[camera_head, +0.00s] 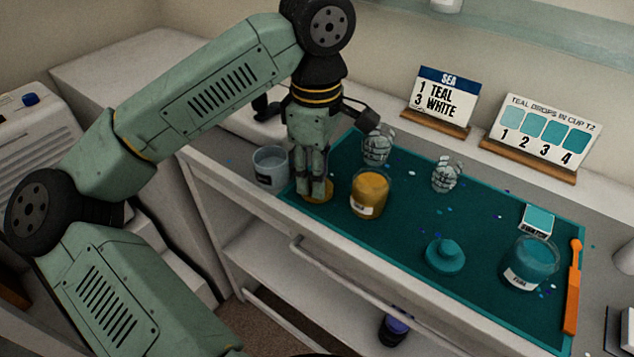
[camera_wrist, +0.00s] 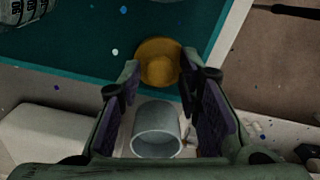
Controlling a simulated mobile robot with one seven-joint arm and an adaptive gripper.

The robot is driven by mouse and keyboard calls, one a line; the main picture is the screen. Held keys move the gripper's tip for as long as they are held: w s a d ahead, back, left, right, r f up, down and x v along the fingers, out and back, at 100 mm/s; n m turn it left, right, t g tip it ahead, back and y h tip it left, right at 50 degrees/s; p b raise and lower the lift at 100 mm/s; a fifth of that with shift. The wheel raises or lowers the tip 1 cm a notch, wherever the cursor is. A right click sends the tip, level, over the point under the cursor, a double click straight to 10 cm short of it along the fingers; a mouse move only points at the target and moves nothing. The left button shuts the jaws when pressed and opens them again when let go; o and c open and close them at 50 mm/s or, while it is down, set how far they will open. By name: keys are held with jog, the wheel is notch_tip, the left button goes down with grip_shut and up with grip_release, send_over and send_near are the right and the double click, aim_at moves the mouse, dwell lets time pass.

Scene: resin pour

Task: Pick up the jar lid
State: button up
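A round mustard-yellow lid with a raised knob (camera_wrist: 158,64) lies at the left edge of the teal mat. In the head view, the yellow lid (camera_head: 327,196) is partly hidden behind my fingers. My gripper (camera_head: 314,190) points down over it. In the wrist view, my gripper (camera_wrist: 162,84) has its two fingers apart, one on either side of the lid's near part; I cannot tell whether they touch it. A teal lid with a knob (camera_head: 445,256) lies farther right on the mat. A yellow-filled jar (camera_head: 369,195) and a teal-filled jar (camera_head: 529,265) stand uncovered.
A grey cup (camera_head: 271,168) stands just left of my gripper and shows in the wrist view (camera_wrist: 157,132). Two ribbed clear cups (camera_head: 446,177) stand behind the jars on the mat (camera_head: 400,239). An orange stick (camera_head: 572,290) lies right. Signs (camera_head: 441,102) stand behind.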

jog(key=c, duration=0.5)
jog(key=shift+o, duration=0.2)
jog(key=shift+r, duration=0.1)
